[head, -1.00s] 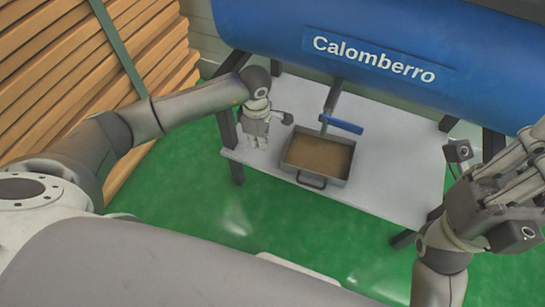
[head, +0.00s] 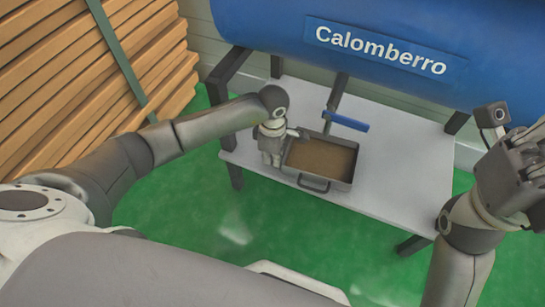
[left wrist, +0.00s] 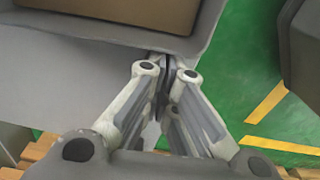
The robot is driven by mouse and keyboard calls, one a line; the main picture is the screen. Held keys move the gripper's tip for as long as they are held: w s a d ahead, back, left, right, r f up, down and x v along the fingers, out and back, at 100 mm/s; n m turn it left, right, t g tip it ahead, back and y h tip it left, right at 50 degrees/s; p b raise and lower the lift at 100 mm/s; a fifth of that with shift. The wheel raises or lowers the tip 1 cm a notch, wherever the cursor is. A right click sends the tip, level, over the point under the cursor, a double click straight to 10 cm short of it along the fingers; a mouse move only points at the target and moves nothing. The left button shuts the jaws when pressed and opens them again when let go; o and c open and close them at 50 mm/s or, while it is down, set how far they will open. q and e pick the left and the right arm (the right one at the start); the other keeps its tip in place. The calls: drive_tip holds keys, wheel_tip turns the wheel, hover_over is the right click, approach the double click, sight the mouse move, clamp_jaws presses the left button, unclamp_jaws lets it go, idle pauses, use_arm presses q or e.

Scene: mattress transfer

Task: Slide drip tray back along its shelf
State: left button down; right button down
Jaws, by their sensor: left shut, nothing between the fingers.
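The drip tray (head: 335,183) is a grey open pan with a brown inside and a dark handle (head: 313,184) on its near side. It sits on the pale shelf (head: 395,185) below the blue tank. My left gripper (head: 270,163) is shut and empty, pointing down beside the tray's left wall. In the left wrist view, the closed fingertips (left wrist: 165,68) are at the tray's grey wall (left wrist: 205,30); I cannot tell whether they touch. My right gripper (head: 525,165) is raised at the right edge, away from the tray; its fingers are unclear.
The blue tank (head: 270,25) labelled Calomberro hangs over the shelf's back. A tap with a blue lever (head: 348,121) stands at the tray's far side. Stacked planks (head: 60,70) are at the left. The shelf right of the tray is clear.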

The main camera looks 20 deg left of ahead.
sight(296, 165)
use_arm(q)
drive_tip(key=d, duration=0.7)
drive_tip(key=shift+w+d, duration=0.1)
drive_tip(key=shift+w, duration=0.1)
